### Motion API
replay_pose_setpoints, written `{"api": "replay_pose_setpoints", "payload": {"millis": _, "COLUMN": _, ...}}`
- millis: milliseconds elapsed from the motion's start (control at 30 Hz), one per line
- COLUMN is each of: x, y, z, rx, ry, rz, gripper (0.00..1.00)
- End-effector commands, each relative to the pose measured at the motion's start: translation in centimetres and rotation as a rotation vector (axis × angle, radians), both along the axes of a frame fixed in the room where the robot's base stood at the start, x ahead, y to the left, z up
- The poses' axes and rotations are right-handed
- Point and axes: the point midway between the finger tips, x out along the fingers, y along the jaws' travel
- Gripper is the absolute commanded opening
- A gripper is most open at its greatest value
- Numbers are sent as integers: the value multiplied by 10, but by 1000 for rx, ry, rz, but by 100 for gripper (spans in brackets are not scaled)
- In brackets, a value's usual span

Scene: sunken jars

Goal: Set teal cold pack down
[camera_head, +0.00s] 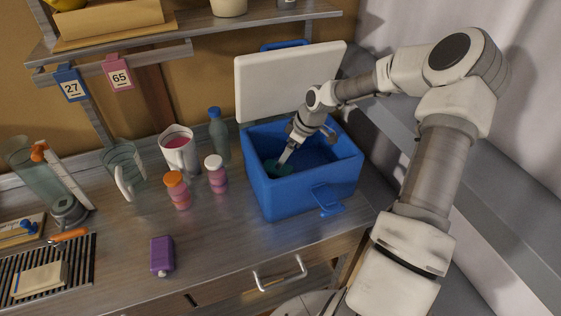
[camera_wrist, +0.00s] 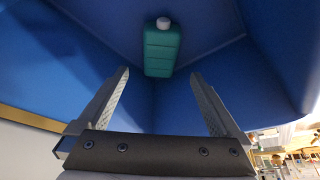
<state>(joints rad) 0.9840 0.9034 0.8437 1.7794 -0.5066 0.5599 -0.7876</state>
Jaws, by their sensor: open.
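The teal cold pack (camera_head: 279,168) lies inside the blue cooler box (camera_head: 300,196), near its left inner side. In the wrist view the teal cold pack (camera_wrist: 161,50) shows as a ribbed teal block with a pale cap, on the blue inside of the box. My gripper (camera_head: 284,160) reaches down into the open cooler, close to the pack. In the wrist view my gripper (camera_wrist: 159,90) has its two fingers spread wide with nothing between them. The pack appears beyond the fingertips, apart from them.
The cooler's white lid (camera_head: 288,82) stands open behind it. A shelf (camera_head: 200,22) hangs above.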

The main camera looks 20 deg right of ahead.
Motion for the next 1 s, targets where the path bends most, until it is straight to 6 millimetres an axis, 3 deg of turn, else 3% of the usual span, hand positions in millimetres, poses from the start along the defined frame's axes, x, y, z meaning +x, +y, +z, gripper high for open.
{"api": "replay_pose_setpoints", "payload": {"millis": 200, "x": -8, "y": -8, "z": 27, "rx": -1, "ry": -1, "rz": 1, "gripper": 100}}
{"api": "replay_pose_setpoints", "payload": {"millis": 800, "x": -10, "y": -9, "z": 33, "rx": -2, "ry": 2, "rz": 1, "gripper": 100}}
{"api": "replay_pose_setpoints", "payload": {"millis": 1000, "x": -24, "y": -16, "z": 49, "rx": -75, "ry": 44, "rz": -24, "gripper": 100}}
